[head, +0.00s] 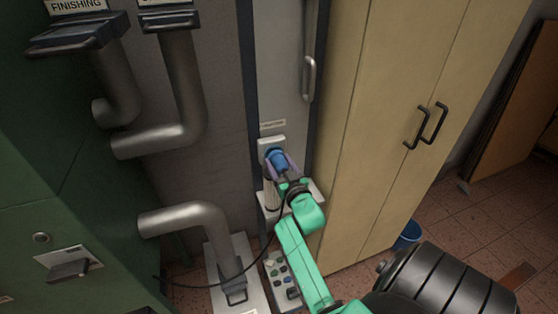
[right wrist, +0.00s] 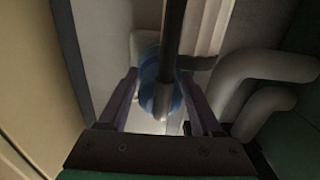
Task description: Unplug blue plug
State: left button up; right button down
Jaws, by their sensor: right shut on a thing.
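The blue plug (head: 277,156) is at the pale socket box (head: 270,143) on the narrow wall panel in the head view. My right gripper (head: 281,164) is shut on it, one finger on each side. In the right wrist view the blue plug (right wrist: 160,84) sits between the two fingers (right wrist: 160,105), partly hidden behind a dark cable. Whether the plug is fully seated in the socket cannot be told. The black cable (head: 271,236) hangs from the plug and curves down to the left. My left gripper is not in view.
A control box with buttons (head: 280,272) stands below the socket. Grey pipes (head: 190,220) and a green machine (head: 60,200) are at the left. A tan cabinet (head: 385,120) stands close on the right, with a blue bucket (head: 407,236) by its base.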

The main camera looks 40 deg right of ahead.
jog(key=shift+p+v, duration=1.15)
jog(key=shift+v, duration=1.2)
